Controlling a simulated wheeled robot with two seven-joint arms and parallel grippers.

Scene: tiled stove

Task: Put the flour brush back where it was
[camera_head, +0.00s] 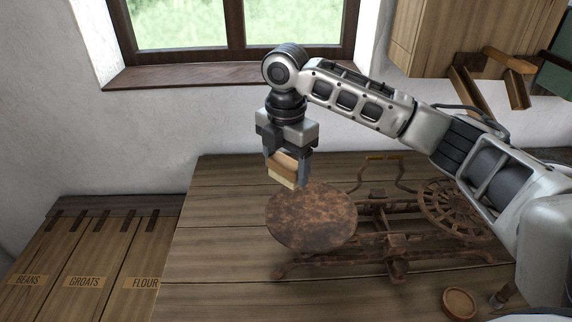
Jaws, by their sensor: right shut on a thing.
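The flour brush (284,178) has a brown wooden body and pale bristles that point down. My right gripper (287,169) is shut on its wooden body and holds it in the air, in front of the white wall and behind the rusty round plate. The bristles appear clear of the table and the plate. Part of the brush's body is hidden by the fingers. My left gripper is not in view.
A rusty iron device with a round plate (311,216) and a spoked wheel (458,209) stands on the wooden table (215,255). Lidded bins, including the flour bin (146,262), stand at left. A small round wooden dish (460,303) lies at front right. The table's left part is clear.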

